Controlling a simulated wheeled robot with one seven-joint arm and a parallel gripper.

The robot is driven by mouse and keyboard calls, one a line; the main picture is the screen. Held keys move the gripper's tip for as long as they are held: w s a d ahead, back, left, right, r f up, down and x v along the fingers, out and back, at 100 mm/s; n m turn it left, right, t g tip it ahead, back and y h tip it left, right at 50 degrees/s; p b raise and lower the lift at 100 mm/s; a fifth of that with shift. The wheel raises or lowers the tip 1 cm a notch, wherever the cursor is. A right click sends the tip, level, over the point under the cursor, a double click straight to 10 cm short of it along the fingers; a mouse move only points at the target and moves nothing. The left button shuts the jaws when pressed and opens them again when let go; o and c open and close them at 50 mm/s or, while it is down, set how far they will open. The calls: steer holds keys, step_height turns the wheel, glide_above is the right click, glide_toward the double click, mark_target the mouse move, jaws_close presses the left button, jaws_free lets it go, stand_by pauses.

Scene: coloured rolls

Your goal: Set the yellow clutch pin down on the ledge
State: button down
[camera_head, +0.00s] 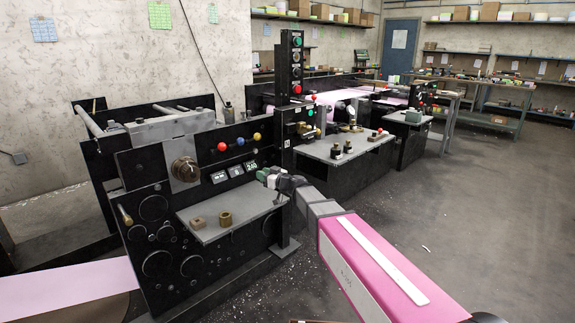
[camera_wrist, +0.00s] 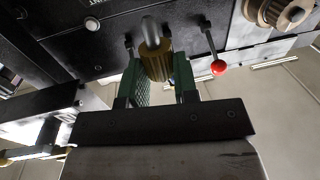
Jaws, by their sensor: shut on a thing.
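My gripper (camera_wrist: 157,75) has its two green fingers closed around the yellow clutch pin (camera_wrist: 156,67), a gold ribbed cylinder. A rounded grey rod shows at the pin's upper end; I cannot tell whether it is part of the pin. In the head view my gripper (camera_head: 268,176) is in front of the black machine's panel, near the right end of the grey ledge (camera_head: 238,226) and above it. The pin itself is hard to make out in that view.
A brass ring (camera_head: 225,219) and a small brown block (camera_head: 197,223) stand on the ledge. A red-knobbed lever (camera_wrist: 217,67) is close beside my right finger in the wrist view.

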steer(key=shift+s+a+f+n+g+y, duration=0.3)
steer(key=shift+a+f, duration=0.4)
steer(key=shift+f, duration=0.75)
steer(key=shift+s+a+f+n+g+y, duration=0.15)
steer(key=shift+s+a+f+g, duration=0.4)
steer(key=shift+f, duration=0.9)
steer(key=shift+s+a+f+n+g+y, duration=0.2)
steer(key=shift+a+f, duration=0.65)
steer(key=shift+f, duration=0.6)
steer(key=shift+f, duration=0.55)
steer(key=c, duration=0.8)
jaws_free()
